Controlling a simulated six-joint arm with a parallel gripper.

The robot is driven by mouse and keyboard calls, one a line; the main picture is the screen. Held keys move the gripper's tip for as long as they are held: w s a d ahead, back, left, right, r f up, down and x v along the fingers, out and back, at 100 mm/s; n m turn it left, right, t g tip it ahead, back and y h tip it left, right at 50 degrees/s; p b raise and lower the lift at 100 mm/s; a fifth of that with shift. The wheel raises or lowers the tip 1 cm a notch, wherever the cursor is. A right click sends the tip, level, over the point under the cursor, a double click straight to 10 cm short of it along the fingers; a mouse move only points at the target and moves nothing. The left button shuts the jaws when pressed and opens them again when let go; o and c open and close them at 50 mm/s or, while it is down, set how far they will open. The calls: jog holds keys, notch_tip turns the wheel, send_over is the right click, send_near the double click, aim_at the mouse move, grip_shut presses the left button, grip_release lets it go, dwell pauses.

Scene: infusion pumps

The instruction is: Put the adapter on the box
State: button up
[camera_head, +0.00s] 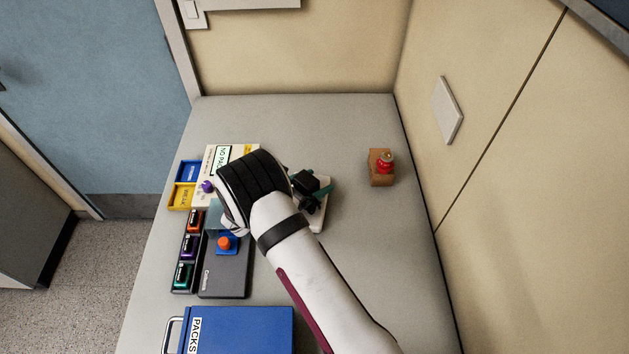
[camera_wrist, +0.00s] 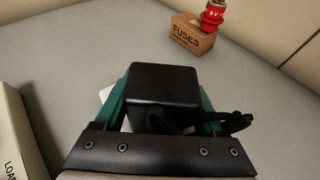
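A black block with a short dark cable, which looks like the adapter (camera_wrist: 163,88), sits between the two green fingers of my gripper (camera_wrist: 162,100) in the wrist view. Both fingers appear to press against its sides. In the head view the adapter (camera_head: 306,181) shows just right of my wrist, over a white object (camera_head: 321,216) that is mostly hidden. I cannot tell whether they touch. A brown cardboard box (camera_wrist: 190,36) marked FUSES stands beyond my gripper; it is to the right in the head view (camera_head: 381,176).
Left of my arm are a blue bin (camera_head: 188,172), a yellow bin (camera_head: 182,196), a row of small coloured items (camera_head: 188,247) and a dark grey case (camera_head: 226,279). A blue PACKS case (camera_head: 250,330) lies in front. The table around the cardboard box is clear; walls stand behind and right.

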jog(key=o, duration=0.3)
jog(key=shift+r, duration=0.1)
jog(key=v, duration=1.2)
jog(key=shift+r, duration=0.1)
jog(key=s+d+r+m+g, duration=0.4)
jog(key=s+d+r+m, duration=0.1)
jog(key=d+m, duration=0.25)
jog(key=s+d+r+m+g, duration=0.5)
jog(key=d+m, duration=0.2)
jog(key=d, duration=0.1)
jog(key=s+r+m+y, duration=0.1)
jog(key=s+m+y, duration=0.2)
jog(key=s+m, duration=0.3)
jog(key=s+a+r+m+y, duration=0.1)
jog(key=s+m+y, duration=0.3)
jog(key=s+m, duration=0.2)
jog(key=s+a+r+m+y, duration=0.1)
jog(key=s+m+y, duration=0.3)
jog(key=s+m, duration=0.2)
jog(key=shift+s+r+g, duration=0.15)
jog(key=shift+r+g, duration=0.15)
jog(key=shift+g, duration=0.1)
